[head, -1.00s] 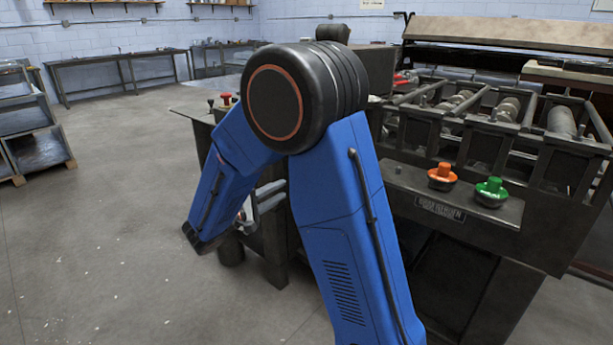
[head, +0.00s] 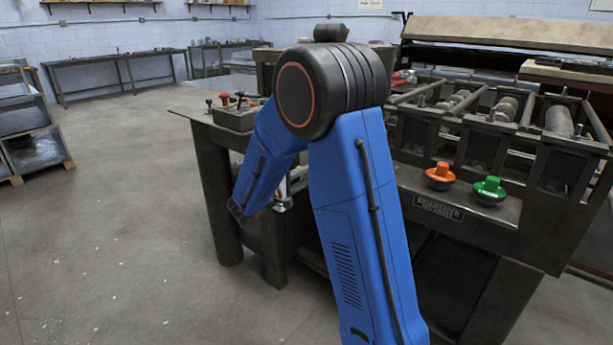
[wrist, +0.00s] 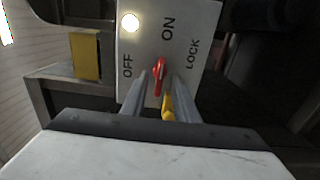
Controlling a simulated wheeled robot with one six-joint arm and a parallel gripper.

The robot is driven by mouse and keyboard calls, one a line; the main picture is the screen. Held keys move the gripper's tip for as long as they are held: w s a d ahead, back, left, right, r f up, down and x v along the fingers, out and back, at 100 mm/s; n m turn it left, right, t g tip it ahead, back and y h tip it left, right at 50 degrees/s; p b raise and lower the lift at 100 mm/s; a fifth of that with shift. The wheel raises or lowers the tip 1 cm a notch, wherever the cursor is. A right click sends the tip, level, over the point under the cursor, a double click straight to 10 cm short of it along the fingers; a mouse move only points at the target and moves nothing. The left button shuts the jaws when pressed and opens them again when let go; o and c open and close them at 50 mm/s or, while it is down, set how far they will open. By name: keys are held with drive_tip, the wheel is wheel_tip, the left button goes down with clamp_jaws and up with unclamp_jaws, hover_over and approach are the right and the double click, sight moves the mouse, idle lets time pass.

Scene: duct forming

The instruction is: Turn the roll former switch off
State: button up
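The roll former switch is a red lever (wrist: 159,76) on a light panel (wrist: 148,45) in the wrist view. The panel is marked OFF, ON and LOCK, and the red end points roughly up toward ON. A yellow piece (wrist: 168,108) shows just below the lever. My gripper (wrist: 160,82) has one finger on each side of the lever. The fingers stand apart, with narrow gaps visible beside the lever; contact is not clear. In the head view my arm hides the switch and most of the gripper.
A round lamp (wrist: 130,22) glows on the panel. A small control box (head: 236,117) stands on the table's left end. Open floor (head: 110,240) lies left.

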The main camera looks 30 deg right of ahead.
drive_tip(key=shift+w+d, duration=0.1)
drive_tip(key=shift+d, duration=0.2)
drive_tip(key=shift+c, duration=0.6)
clamp_jaws()
drive_tip(key=shift+f+n, duration=0.1)
drive_tip(key=shift+n, duration=8.9)
